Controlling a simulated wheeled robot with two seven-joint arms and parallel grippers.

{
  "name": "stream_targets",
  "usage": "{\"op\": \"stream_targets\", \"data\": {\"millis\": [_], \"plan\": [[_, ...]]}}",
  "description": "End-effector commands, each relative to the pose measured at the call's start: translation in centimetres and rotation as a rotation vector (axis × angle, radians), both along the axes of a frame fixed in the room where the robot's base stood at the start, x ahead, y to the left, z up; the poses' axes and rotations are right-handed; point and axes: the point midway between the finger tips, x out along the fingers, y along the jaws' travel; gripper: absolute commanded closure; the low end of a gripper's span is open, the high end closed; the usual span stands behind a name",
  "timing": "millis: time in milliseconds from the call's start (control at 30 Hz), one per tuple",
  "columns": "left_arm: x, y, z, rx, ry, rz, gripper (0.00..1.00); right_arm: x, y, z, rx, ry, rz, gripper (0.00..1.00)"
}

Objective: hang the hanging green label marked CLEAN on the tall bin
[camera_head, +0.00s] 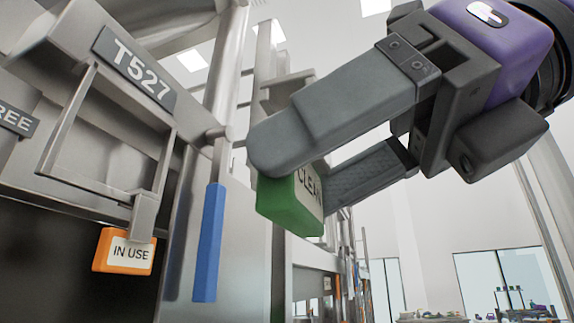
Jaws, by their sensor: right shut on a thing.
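The green label (291,203) reads CLEAN, with part of the word covered by a finger. My right gripper (297,165) comes in from the upper right and is shut on the green label, holding it up in front of the tall bin (200,115). The bin is a grey metal body with a T527 plate (134,69) and a wire frame (105,150) below the plate. An orange label (125,251) marked IN USE hangs at the lower right of that frame. The green label is to the right of the frame and apart from it. My left gripper is not in view.
A blue handle (208,243) hangs on a rod between the plate and the green label. A grey metal post and bracket (287,88) stand behind my right gripper. At the far lower right are windows and distant tables with small items (520,308).

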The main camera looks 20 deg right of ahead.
Motion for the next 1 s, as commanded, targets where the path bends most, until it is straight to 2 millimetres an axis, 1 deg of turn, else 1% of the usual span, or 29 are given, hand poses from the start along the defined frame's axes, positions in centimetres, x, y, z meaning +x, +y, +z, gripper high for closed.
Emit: {"op": "stream_targets", "data": {"millis": [367, 1000], "plan": [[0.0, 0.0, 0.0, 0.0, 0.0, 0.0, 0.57, -0.3, -0.4, 0.0, 0.0, 0.0, 0.0, 0.51], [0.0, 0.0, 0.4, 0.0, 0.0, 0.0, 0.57, -4.9, -6.3, 0.1, 0.002, -0.002, -0.001, 0.51]]}}
